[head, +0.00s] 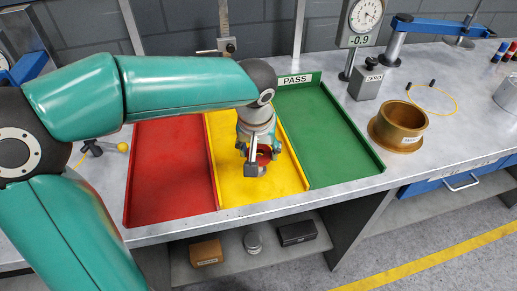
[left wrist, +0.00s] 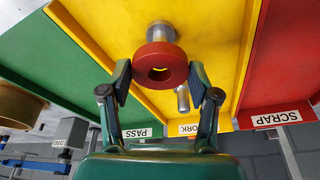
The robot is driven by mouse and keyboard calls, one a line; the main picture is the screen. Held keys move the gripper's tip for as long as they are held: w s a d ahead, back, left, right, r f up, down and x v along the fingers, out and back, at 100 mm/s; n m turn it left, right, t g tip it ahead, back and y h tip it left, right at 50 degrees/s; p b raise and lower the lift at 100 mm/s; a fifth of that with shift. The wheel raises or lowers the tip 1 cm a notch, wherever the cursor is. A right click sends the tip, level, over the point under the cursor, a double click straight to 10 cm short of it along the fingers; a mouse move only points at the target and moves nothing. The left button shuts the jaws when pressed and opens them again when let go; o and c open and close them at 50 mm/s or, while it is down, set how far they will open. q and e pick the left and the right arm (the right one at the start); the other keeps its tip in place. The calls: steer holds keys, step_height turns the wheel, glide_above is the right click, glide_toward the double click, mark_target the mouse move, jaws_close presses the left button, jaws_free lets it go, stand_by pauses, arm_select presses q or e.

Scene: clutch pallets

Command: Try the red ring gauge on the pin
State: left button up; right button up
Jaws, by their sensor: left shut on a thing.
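The red ring gauge (left wrist: 160,65) is between the two fingers of my left gripper (left wrist: 160,82), which is shut on it. In the head view the left gripper (head: 257,165) is over the yellow tray, with a bit of the red ring (head: 264,156) showing behind a finger. In the left wrist view a grey metal cylinder (left wrist: 160,33) appears just beyond the ring, and a second, thinner metal cylinder (left wrist: 183,100) shows beside the right finger. I cannot tell for sure which is the pin. The ring's hole looks empty. My right gripper is not in view.
The yellow tray (head: 287,180) lies between the red tray (head: 170,170) and the green PASS tray (head: 325,135). A brass flanged cup (head: 402,125) and a grey ZERO block (head: 365,84) under a dial stand at right. Boxes lie on the shelf below.

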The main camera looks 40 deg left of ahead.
arm_select(q)
steer(key=o, duration=1.7)
steer(key=shift+r, duration=0.1)
step_height(320, 180, up, 9)
steer(key=p, duration=0.7)
stand_by(0.5)
